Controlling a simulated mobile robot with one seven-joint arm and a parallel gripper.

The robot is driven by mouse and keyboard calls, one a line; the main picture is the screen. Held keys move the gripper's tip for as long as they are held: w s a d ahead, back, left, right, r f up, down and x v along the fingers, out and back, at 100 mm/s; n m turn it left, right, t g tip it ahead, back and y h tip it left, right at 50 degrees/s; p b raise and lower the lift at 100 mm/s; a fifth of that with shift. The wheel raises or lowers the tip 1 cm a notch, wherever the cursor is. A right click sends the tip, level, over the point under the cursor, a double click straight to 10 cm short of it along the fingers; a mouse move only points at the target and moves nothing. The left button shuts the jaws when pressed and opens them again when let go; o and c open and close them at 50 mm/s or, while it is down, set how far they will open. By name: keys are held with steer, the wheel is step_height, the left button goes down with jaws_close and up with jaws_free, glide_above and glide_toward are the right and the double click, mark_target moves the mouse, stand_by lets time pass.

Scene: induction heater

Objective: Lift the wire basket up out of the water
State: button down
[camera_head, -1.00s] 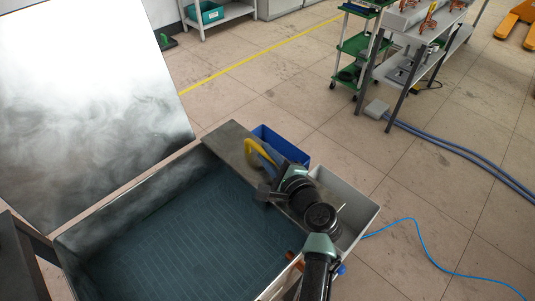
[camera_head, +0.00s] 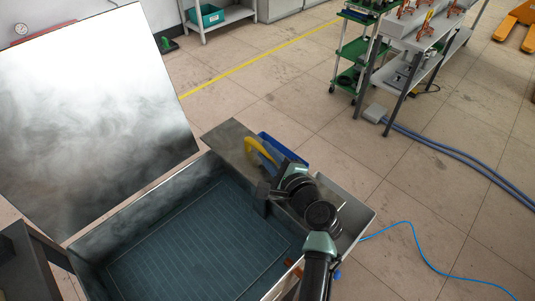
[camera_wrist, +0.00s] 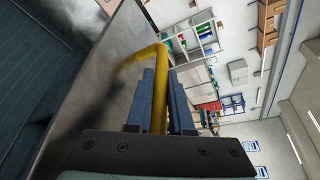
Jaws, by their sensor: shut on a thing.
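The wire basket (camera_head: 195,245) shows as a pale grid in the dark blue-green water inside the open metal tank (camera_head: 112,228). I cannot tell its exact depth. A yellow bar handle (camera_head: 250,146) stands over the tank's flat right-hand ledge; its link to the basket is not clear. My gripper (camera_head: 268,156) is shut on this handle. In the wrist view, the blue finger pads of my gripper (camera_wrist: 160,98) lie on both sides of the yellow handle (camera_wrist: 140,56), which bends to the left beyond the fingertips.
The large shiny lid (camera_head: 85,110) stands tilted open at the tank's left. A blue cable (camera_head: 412,240) lies on the floor. A cart (camera_head: 352,45) and workbench (camera_head: 420,65) stand farther back.

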step_height(320, 180, up, 13)
steer(key=p, duration=0.9)
steer(key=shift+r, duration=0.2)
steer(key=shift+w, duration=0.15)
steer(key=c, duration=0.8)
jaws_free()
steer(key=shift+c, duration=0.2)
steer(key=shift+o, duration=0.2)
steer(key=shift+f, duration=0.1)
steer(key=shift+s+d, duration=0.1)
steer(key=shift+s, duration=0.15)
steer(key=b+v, duration=0.1)
steer(key=v, duration=1.1)
steer(key=shift+s+d+b, duration=0.15)
steer(key=shift+s+b, duration=0.15)
steer(key=shift+s, duration=0.05)
